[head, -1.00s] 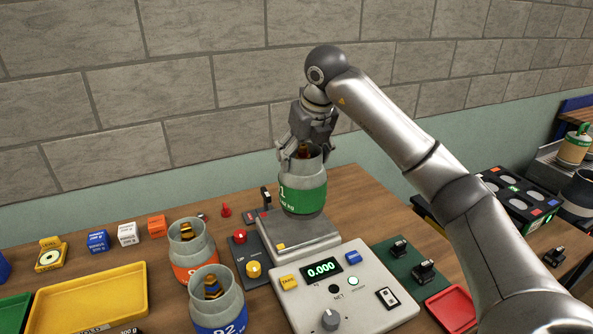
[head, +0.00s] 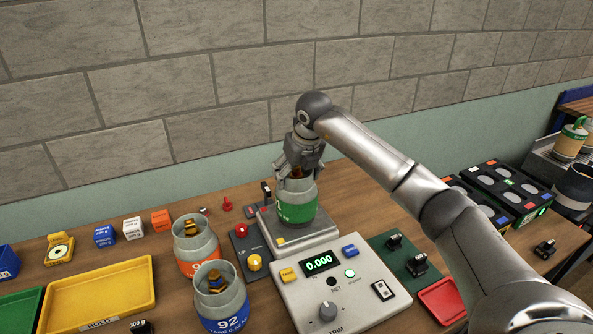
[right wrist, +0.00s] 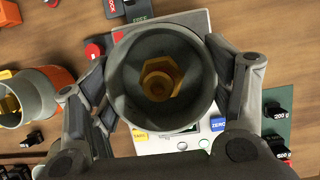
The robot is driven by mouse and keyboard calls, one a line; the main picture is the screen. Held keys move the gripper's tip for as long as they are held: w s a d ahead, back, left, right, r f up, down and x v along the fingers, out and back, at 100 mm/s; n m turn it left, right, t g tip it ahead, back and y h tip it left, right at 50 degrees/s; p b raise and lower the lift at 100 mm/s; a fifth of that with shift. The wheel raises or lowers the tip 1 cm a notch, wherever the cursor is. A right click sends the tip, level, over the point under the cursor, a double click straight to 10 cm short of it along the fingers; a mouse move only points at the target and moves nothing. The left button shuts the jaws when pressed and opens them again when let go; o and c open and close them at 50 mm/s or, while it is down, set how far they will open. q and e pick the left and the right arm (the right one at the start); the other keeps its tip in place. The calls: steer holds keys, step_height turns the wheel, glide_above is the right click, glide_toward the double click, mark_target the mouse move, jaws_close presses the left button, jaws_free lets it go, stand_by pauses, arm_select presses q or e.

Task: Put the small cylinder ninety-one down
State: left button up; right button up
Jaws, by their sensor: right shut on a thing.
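The small cylinder ninety-one (head: 297,208), grey with a green label band, stands upright over the scale's square pan (head: 322,233). Its base looks at or just above the pan; I cannot tell whether it touches. The scale display (head: 319,263) reads 0.000. My right gripper (head: 299,172) is shut on the cylinder's upper part from above. In the right wrist view the cylinder's open top (right wrist: 197,98) sits between the fingers, with a brass-coloured fitting inside. The number on its label is not readable now. My left gripper is not in view.
An orange-banded cylinder (head: 194,246) and a blue-banded cylinder marked 92 (head: 222,302) stand left of the scale. A yellow tray (head: 95,297) lies farther left. A red tray (head: 443,301) and black weights (head: 416,265) are at the right.

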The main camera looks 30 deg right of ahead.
steer(key=o, duration=2.1)
steer(key=shift+s, duration=0.1)
steer(key=shift+r, duration=0.35)
steer(key=b+v, duration=0.4)
steer(key=v, duration=0.7)
steer(key=shift+s+r, duration=0.2)
